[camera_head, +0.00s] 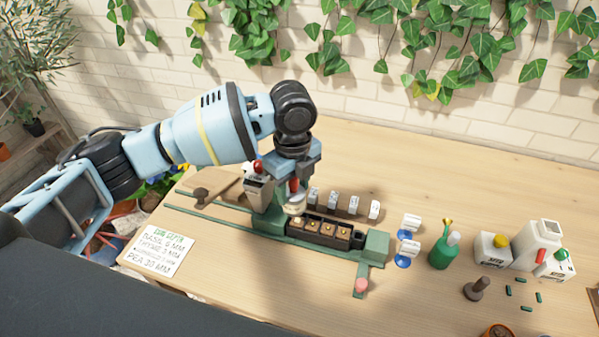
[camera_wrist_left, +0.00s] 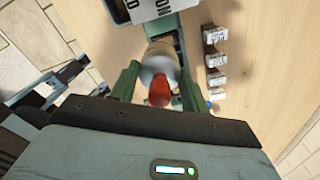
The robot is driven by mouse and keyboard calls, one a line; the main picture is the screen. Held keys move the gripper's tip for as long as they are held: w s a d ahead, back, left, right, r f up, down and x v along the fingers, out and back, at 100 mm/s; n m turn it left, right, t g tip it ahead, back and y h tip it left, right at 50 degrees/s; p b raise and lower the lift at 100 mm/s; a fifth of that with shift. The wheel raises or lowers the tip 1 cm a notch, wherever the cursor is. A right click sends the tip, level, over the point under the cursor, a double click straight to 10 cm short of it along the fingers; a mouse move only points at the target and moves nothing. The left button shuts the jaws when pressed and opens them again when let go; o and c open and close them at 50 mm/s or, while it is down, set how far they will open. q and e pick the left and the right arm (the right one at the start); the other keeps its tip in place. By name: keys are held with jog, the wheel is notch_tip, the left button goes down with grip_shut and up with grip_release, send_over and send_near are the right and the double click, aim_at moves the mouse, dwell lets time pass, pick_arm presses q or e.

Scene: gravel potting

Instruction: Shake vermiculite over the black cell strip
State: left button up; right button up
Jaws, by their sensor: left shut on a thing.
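The black cell strip (camera_head: 318,243) lies in a green holder (camera_head: 376,246) on the table, with several brown soil-filled cells and a dark one at its right end. My left gripper (camera_head: 294,188) is shut on a pale shaker (camera_head: 293,208) with a red end, just above the left end of the strip. In the left wrist view the shaker (camera_wrist_left: 159,68) sits between the green fingers, its red end towards the camera. Its far end and any vermiculite are hidden. My right gripper is not in view.
Several small white labelled blocks (camera_head: 333,200) stand behind the strip. A sowing card (camera_head: 161,250) lies at left. A green bottle (camera_head: 443,251), white containers (camera_head: 538,244) and a dark stamp (camera_head: 477,288) stand at right. The table's front middle is mostly clear.

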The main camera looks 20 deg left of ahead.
pick_arm(q)
jog(key=shift+w+d+r+m, duration=0.15)
jog(key=shift+w+d+m, duration=0.15)
jog(key=shift+w+m, duration=0.45)
jog(key=shift+s, duration=0.15)
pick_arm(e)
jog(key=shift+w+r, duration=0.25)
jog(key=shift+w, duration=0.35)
pick_arm(q)
jog(key=shift+s, duration=0.1)
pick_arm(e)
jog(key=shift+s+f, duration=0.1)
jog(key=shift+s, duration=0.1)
pick_arm(q)
jog(key=shift+f, duration=0.25)
jog(key=shift+f+b, duration=0.3)
jog(key=shift+f, duration=0.95)
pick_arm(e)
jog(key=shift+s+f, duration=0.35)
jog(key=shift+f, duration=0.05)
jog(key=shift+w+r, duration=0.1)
